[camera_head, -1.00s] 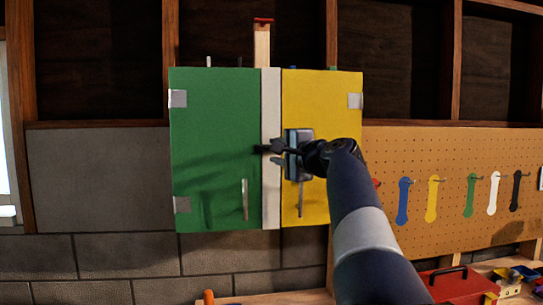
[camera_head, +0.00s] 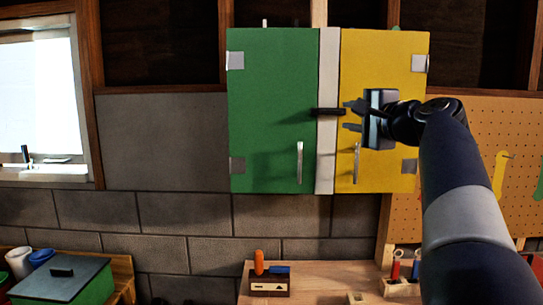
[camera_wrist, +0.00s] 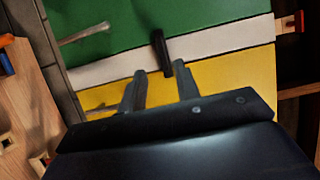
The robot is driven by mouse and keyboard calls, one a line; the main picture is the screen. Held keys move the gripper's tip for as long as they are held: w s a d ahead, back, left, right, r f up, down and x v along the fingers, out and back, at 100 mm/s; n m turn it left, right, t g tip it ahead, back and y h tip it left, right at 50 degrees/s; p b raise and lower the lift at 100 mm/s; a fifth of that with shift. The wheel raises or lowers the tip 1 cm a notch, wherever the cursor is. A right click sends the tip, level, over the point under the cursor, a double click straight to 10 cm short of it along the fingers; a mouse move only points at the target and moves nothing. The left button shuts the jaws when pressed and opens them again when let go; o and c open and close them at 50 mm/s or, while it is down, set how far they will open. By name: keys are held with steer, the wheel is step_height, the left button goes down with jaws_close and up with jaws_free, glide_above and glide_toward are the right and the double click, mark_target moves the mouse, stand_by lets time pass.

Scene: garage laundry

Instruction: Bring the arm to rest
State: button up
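My gripper (camera_head: 354,115) is open in front of the yellow door (camera_head: 384,65), its two fingers pointing left. The wrist view shows the two fingers apart (camera_wrist: 160,70) with nothing clamped between them. A black bar-shaped latch (camera_head: 326,112) lies level across the white strip between the yellow door and the green door (camera_head: 272,80). In the wrist view the latch (camera_wrist: 158,45) stands just beyond the fingertips. My arm comes in from the lower right and hides part of the yellow door's right edge. Both doors look closed.
A workbench (camera_head: 325,277) runs below the cabinet, with a small block holding orange and blue handles (camera_head: 268,285). A green box (camera_head: 62,282) stands at lower left. A pegboard (camera_head: 520,135) with hanging tools is at right. The wall left of the cabinet is clear.

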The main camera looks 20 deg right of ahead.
mark_target(326, 112)
steer(key=w+p, duration=0.1)
steer(key=w, duration=0.2)
steer(key=w+p, duration=0.1)
steer(key=w, duration=0.2)
steer(key=w+a+p, duration=0.1)
steer(key=w, duration=0.2)
steer(key=shift+r, duration=0.1)
steer(key=shift+w+a, duration=0.1)
steer(key=shift+w, duration=0.35)
steer(key=shift+s, duration=0.1)
